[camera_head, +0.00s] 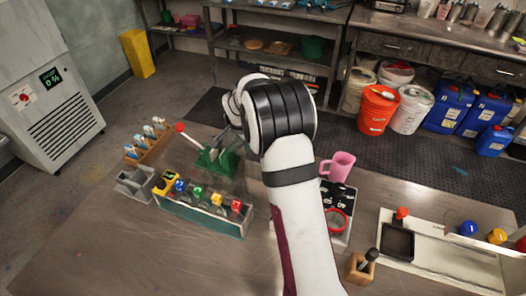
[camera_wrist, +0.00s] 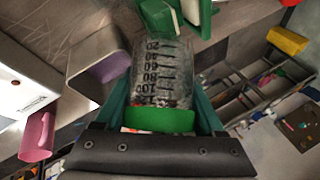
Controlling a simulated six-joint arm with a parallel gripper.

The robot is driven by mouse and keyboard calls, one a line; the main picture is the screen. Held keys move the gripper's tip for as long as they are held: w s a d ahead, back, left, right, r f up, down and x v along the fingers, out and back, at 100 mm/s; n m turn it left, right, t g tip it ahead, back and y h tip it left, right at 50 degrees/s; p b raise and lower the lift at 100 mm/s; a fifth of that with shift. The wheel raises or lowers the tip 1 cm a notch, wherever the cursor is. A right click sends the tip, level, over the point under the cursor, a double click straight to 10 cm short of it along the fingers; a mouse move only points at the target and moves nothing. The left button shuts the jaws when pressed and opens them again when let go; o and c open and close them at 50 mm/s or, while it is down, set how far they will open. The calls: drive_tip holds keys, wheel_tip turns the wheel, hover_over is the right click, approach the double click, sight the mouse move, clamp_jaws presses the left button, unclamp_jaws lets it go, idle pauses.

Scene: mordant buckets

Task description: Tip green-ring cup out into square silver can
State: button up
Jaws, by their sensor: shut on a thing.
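The green-ring cup (camera_wrist: 158,75) is clear with black graduation marks, and its green ring (camera_wrist: 160,119) is at the end closest to the wrist camera. My gripper (camera_wrist: 157,92) is shut on it, with one green finger on either side. I cannot tell what is inside the cup. A square silver can (camera_wrist: 98,52) shows just left of the cup in the wrist view, apart from or partly behind it. In the head view my arm hides the cup, and I cannot make out the square can there.
A green stand (camera_head: 220,158) with a red-knobbed lever is left of my arm. A box of coloured blocks (camera_head: 205,208) is in front of it. A pink mug (camera_head: 338,165) stands right of my arm; a white tray (camera_head: 440,262) lies at the right. The table's front left is clear.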

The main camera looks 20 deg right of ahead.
drive_tip(key=shift+d+r+t+y, duration=0.1)
drive_tip(key=shift+r+t+y, duration=0.2)
drive_tip(key=shift+y, duration=0.6)
drive_tip(key=shift+r+m+y, duration=0.25)
drive_tip(key=shift+m+y, duration=0.15)
drive_tip(key=shift+y, duration=0.2)
idle(0.6)
drive_tip(key=shift+w+a+f+t+y, duration=0.15)
drive_tip(key=shift+f+t+y, duration=0.25)
drive_tip(key=shift+y, duration=0.4)
idle(0.4)
drive_tip(key=shift+a+r+m+t+y, duration=0.1)
drive_tip(key=shift+r+m+t+y, duration=0.25)
drive_tip(key=shift+m+y, duration=0.25)
idle(0.8)
drive_tip(key=shift+s+d+f+t+y+p, duration=0.2)
drive_tip(key=shift+d+y, duration=0.1)
drive_tip(key=shift+y, duration=0.1)
drive_tip(key=shift+s+d+f+t+y+p, duration=0.1)
drive_tip(key=shift+d+f+y, duration=0.15)
drive_tip(key=shift+y, duration=0.15)
idle(0.5)
drive_tip(key=shift+d+r+m+t+y, duration=0.1)
drive_tip(key=shift+r+m+t+y, duration=0.25)
drive_tip(key=shift+y, duration=0.35)
idle(0.7)
drive_tip(key=shift+f, duration=0.1)
